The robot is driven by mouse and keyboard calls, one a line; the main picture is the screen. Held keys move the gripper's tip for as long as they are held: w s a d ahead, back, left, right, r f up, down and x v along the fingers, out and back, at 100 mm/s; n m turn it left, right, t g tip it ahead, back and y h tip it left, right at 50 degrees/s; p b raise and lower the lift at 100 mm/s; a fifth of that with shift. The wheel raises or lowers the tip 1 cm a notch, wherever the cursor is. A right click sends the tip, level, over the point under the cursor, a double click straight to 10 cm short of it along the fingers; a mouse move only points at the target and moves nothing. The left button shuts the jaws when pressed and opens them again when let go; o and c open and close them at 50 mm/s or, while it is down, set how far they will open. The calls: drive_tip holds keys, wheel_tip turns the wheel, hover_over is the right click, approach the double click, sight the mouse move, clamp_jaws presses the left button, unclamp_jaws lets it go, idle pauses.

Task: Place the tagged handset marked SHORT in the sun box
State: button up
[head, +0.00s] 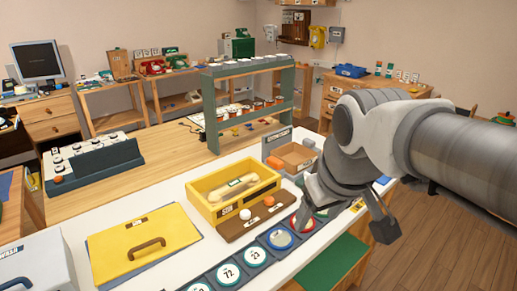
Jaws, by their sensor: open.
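The sun box (205,206) is an open yellow box on the white bench top, with a dark front label that seems to read SUN. A cream handset (231,189) lies inside it, with a pale, green-edged tag (234,182) whose writing is too small to read. My gripper (342,226) is open, to the right of the box and apart from it, pointing down over the bench's right edge. Nothing shows between its fingers. The arm hides part of the bench behind it.
A yellow lid (128,237) with a brown handle lies left of the box. A brown board (231,229) with round knobs sits in front, beside a row of numbered blue tiles (228,272). An orange-brown tray (296,157) and green shelf (210,112) stand behind.

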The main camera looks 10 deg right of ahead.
drive_tip(key=s+f+m, duration=0.2)
drive_tip(key=s, duration=0.4)
drive_tip(key=shift+a+f+m+t, duration=0.2)
drive_tip(key=shift+f+m+t, duration=0.1)
drive_tip(key=shift+m+t, duration=0.1)
wheel_tip(320, 180, up, 8)
drive_tip(key=p, duration=0.7)
drive_tip(key=shift+p, duration=0.4)
